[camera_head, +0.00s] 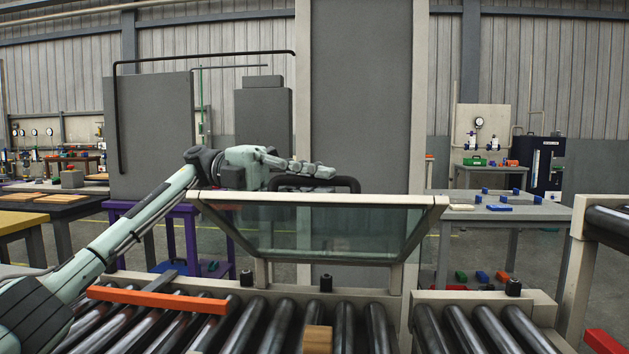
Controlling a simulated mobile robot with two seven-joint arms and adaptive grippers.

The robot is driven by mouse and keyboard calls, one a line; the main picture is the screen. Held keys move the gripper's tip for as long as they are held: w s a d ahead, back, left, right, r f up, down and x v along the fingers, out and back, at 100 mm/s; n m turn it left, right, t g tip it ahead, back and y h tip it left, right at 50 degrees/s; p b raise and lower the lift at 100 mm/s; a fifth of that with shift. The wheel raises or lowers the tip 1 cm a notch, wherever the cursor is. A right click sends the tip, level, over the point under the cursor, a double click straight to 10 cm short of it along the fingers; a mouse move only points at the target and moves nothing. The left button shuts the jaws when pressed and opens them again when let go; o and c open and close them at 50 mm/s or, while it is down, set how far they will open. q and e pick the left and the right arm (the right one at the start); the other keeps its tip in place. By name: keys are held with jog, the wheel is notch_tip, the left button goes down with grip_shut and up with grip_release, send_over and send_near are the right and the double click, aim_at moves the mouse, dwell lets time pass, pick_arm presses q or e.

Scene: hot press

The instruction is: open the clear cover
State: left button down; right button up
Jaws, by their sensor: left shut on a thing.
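The clear cover (325,232) is a tinted see-through panel in a pale frame (400,200), standing above the roller conveyor in the middle of the view. Its upper edge is wider than its lower edge, and its panel slopes. A black bar handle (348,184) rises from the upper edge. The fingers partly hide the handle, so the exact contact is hard to see. My right gripper is not in view.
Dark rollers (270,326) run below the cover, with an orange bar (158,298) at left and a wooden block (317,340) at front. A tall grey panel (361,110) stands behind. A worktable (510,212) with blue parts is at right.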

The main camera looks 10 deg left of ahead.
pick_arm(q)
jog(key=c, duration=1.8)
grip_release()
jog(key=v, duration=0.7)
jog(key=shift+w+a, duration=0.1)
jog(key=shift+a, duration=0.15)
